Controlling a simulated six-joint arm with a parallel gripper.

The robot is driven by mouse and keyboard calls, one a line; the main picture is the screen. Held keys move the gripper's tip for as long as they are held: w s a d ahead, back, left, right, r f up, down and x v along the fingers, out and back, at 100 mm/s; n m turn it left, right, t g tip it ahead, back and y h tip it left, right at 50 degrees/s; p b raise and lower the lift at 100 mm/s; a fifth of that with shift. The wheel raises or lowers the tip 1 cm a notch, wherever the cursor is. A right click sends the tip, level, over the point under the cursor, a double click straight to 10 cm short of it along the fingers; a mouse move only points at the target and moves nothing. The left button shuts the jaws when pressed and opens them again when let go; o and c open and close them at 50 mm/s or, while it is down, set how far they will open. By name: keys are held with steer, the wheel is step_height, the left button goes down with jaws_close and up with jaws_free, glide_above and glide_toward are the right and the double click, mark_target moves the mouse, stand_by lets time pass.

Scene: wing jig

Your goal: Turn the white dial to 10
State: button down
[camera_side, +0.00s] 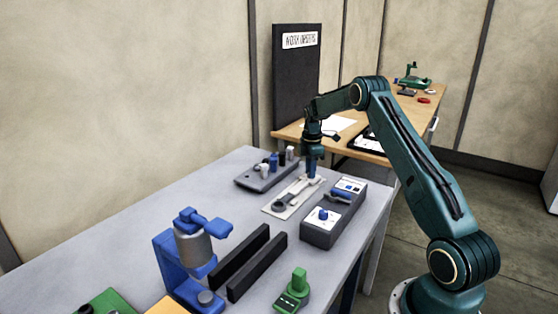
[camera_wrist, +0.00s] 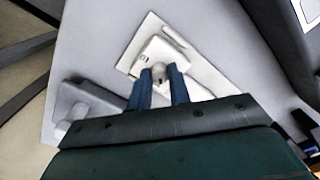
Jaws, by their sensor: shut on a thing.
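The white dial (camera_wrist: 158,70) is a small rounded knob on a pale plate, seen in the wrist view between my two blue fingertips. My gripper (camera_wrist: 159,77) is shut on it. In the side view my gripper (camera_side: 312,175) points straight down at the far end of the pale plate (camera_side: 271,209), and the fingers mostly hide the dial there. A small dark mark (camera_wrist: 142,57) shows on the white block beside the dial, too blurred to read. The dial's setting cannot be read.
A grey control box (camera_side: 318,236) with a blue knob stands close in front of the plate. A grey rack (camera_side: 250,183) with small bottles stands behind it. Black rails (camera_side: 257,272), a blue stand (camera_side: 175,268) and a green device (camera_side: 293,292) fill the near table.

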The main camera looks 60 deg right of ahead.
steer(key=m, duration=0.6)
steer(key=shift+m, duration=0.3)
steer(key=m, duration=0.5)
steer(key=shift+m, duration=0.3)
steer(key=c, duration=1.3)
jaws_free()
steer(key=shift+r, duration=0.15)
step_height(320, 180, up, 14)
steer(key=shift+f, duration=0.2)
steer(key=shift+d, duration=0.1)
